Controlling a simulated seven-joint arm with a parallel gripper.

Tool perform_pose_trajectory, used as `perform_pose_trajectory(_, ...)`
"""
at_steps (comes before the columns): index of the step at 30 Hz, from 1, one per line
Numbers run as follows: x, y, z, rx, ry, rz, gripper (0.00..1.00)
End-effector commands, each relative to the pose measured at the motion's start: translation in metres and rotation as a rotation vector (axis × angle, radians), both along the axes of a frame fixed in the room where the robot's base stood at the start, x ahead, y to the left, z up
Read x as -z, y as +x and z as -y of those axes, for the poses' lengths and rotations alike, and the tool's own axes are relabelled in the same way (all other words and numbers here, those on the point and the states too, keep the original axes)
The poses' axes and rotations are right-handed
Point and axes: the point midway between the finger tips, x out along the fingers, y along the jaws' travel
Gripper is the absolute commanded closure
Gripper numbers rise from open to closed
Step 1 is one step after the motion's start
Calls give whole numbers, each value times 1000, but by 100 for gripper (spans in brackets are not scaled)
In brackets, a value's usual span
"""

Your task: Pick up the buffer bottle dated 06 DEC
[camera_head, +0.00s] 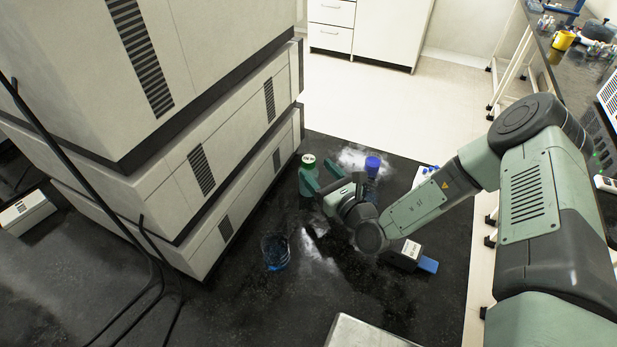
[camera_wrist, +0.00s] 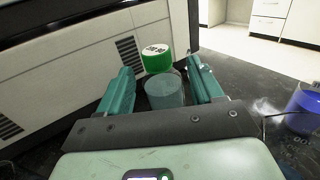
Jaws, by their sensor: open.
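A bottle with a green cap (camera_head: 308,159) stands on the dark bench beside the stacked grey units. In the wrist view this green-capped bottle (camera_wrist: 165,92) is upright, with its clear body between the two teal fingers. The white label on its cap carries dark marks too small to read as a date. My gripper (camera_head: 321,174) is open, its fingers on either side of the bottle; it also shows in the wrist view (camera_wrist: 161,70). Gaps show beside the body, and I cannot tell whether either finger touches it. A blue-capped bottle (camera_head: 372,165) stands to the right, also in the wrist view (camera_wrist: 302,108).
The grey stacked units (camera_head: 190,170) form a wall close on the left. A blue-tinted beaker (camera_head: 275,252) stands nearer on the bench. A white rack (camera_head: 425,176) is partly behind my arm. The front bench is mostly clear.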

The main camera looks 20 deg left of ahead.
Motion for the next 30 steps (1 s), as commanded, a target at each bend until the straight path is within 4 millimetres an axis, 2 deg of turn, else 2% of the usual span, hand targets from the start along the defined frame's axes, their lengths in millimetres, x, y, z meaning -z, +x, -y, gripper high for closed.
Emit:
perform_pose_trajectory(5, -2, 11, -26, -3, 1, 2, 34)
perform_pose_trajectory(9, -2, 19, -38, -3, 0, 0, 34)
perform_pose_trajectory(17, -2, 22, -41, -3, 1, -1, 34)
perform_pose_trajectory(20, -2, 22, -41, -3, 1, -1, 46)
perform_pose_trajectory(30, -2, 22, -41, -3, 0, -1, 98)
